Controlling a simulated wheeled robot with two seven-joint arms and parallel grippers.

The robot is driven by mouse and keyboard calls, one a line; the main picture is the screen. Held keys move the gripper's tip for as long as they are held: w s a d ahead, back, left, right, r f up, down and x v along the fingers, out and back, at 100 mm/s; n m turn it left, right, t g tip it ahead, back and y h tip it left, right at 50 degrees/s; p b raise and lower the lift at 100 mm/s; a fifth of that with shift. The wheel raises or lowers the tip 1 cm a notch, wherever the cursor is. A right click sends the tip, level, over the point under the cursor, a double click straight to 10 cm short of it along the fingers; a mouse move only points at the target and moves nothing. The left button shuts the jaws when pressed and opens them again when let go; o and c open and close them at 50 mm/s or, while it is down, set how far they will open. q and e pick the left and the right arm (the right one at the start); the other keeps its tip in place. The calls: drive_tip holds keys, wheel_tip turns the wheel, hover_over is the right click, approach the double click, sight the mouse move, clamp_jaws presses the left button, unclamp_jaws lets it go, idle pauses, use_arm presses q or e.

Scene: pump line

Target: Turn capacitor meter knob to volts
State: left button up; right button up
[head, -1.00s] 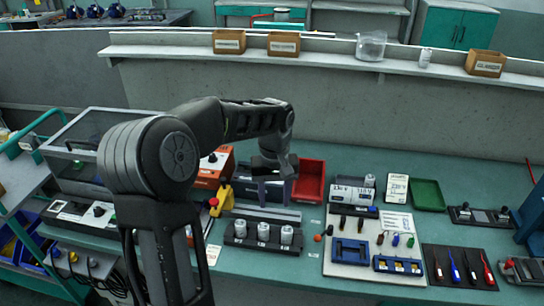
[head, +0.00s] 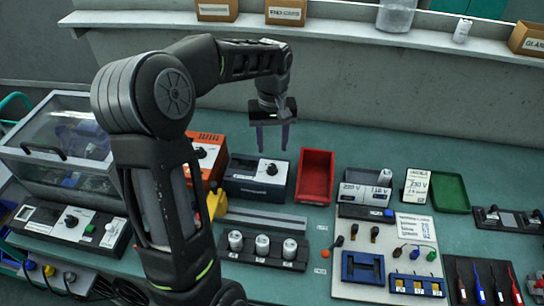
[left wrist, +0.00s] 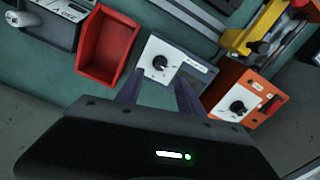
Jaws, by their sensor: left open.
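A dark blue-grey meter box (head: 257,178) with a white face and a black knob (head: 272,169) stands on the bench, between an orange meter (head: 208,152) and a red bin. Its label is too small to read. My left gripper (head: 271,149) hangs above and behind this box, fingers pointing down, open and empty. In the left wrist view the same knob (left wrist: 159,62) shows just beyond the gap between the fingertips (left wrist: 158,84), with its pointer too small to read. The gripper looks apart from it. My right gripper is not in view.
The red bin (head: 328,177) stands close on the right and the orange meter close on the left. A rack with white cylinders (head: 263,252) lies in front. A shelf edge (head: 340,35) runs behind. Bench between meter and wall is clear.

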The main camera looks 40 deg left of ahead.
sight(272, 166)
use_arm(q)
drive_tip(key=shift+f+p, duration=0.75)
drive_tip(key=shift+f, duration=3.15)
drive_tip(key=shift+c, duration=0.5)
clamp_jaws()
